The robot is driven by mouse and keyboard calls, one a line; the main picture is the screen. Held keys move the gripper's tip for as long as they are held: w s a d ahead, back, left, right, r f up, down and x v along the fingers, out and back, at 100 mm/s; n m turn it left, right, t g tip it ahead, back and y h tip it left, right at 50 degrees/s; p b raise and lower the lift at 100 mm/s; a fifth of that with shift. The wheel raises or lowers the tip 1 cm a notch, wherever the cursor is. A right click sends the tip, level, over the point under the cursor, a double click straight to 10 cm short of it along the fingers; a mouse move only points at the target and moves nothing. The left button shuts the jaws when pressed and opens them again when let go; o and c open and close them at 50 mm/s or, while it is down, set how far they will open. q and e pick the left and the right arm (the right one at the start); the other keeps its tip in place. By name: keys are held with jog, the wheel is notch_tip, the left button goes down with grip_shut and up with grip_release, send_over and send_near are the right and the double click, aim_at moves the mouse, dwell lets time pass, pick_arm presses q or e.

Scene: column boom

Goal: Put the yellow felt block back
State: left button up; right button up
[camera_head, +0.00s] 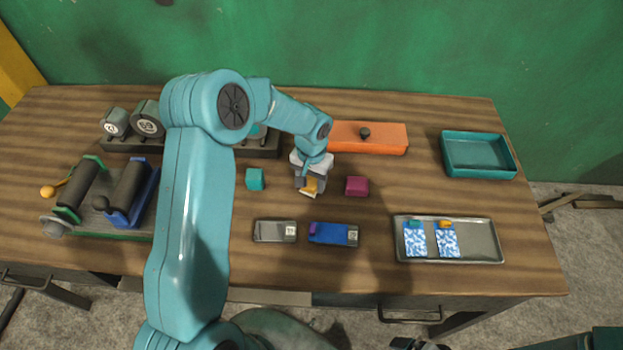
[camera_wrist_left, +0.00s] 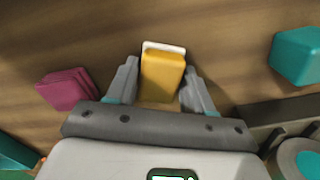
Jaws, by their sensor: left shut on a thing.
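My left gripper (camera_head: 309,186) is shut on the yellow felt block (camera_wrist_left: 162,76) above the middle of the table. In the left wrist view the block sits between the two grey fingers, with a pale layer along its far edge. In the head view only a small part of the block (camera_head: 309,192) shows below the gripper. A teal block (camera_head: 255,179) is on the table to the gripper's left, and a magenta block (camera_head: 357,186) to its right. Both also show in the left wrist view, the teal one (camera_wrist_left: 297,56) at right and the magenta one (camera_wrist_left: 67,90) at left.
A grey eraser-like piece (camera_head: 275,231) and a blue one (camera_head: 333,234) lie in front. A metal tray (camera_head: 477,245) holds two patterned packets. An empty teal tray (camera_head: 478,136) is back right. An orange lidded box (camera_head: 372,136) is behind. Roller fixtures (camera_head: 100,200) stand left.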

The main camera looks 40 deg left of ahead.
aim_at(312, 180)
pick_arm(q)
jog(key=shift+f, duration=0.2)
jog(key=o, duration=1.1)
jog(key=shift+w, duration=0.1)
jog(key=shift+r, duration=0.1)
jog(key=shift+r, duration=0.6)
notch_tip(312, 180, up, 11)
jog(key=shift+b, duration=0.95)
